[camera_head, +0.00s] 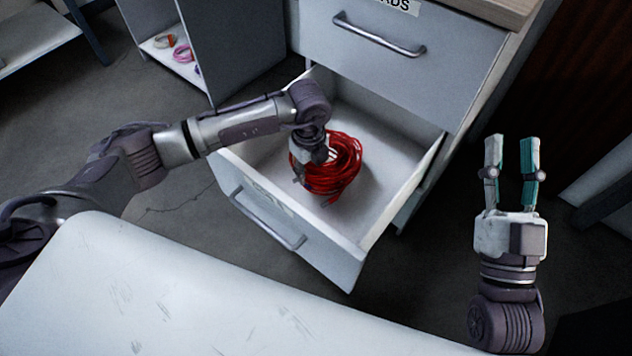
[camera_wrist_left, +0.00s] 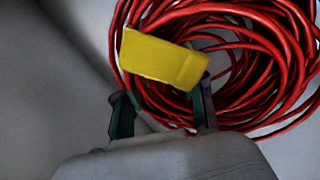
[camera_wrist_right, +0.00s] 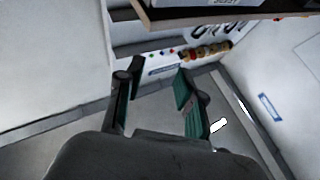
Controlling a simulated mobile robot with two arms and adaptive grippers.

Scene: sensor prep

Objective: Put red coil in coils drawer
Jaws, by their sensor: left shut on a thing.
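The red coil (camera_head: 340,165) is inside the open lower drawer (camera_head: 395,165) in the head view. My left gripper (camera_head: 312,165) reaches down into the drawer and is shut on the coil. In the left wrist view the red coil (camera_wrist_left: 270,60) fills the upper right, with a yellow tag (camera_wrist_left: 162,62) right in front of the fingers (camera_wrist_left: 160,110). Whether the coil touches the drawer floor is hard to tell. My right gripper (camera_head: 512,160) is open and empty, to the right of the drawer; its spread fingers (camera_wrist_right: 155,90) also show in the right wrist view.
A closed upper drawer (camera_head: 385,50) with a bar handle sits above the open one. A shelf unit (camera_head: 185,65) at the upper left holds small coils. A white surface (camera_head: 180,300) lies in the foreground. Grey floor lies between.

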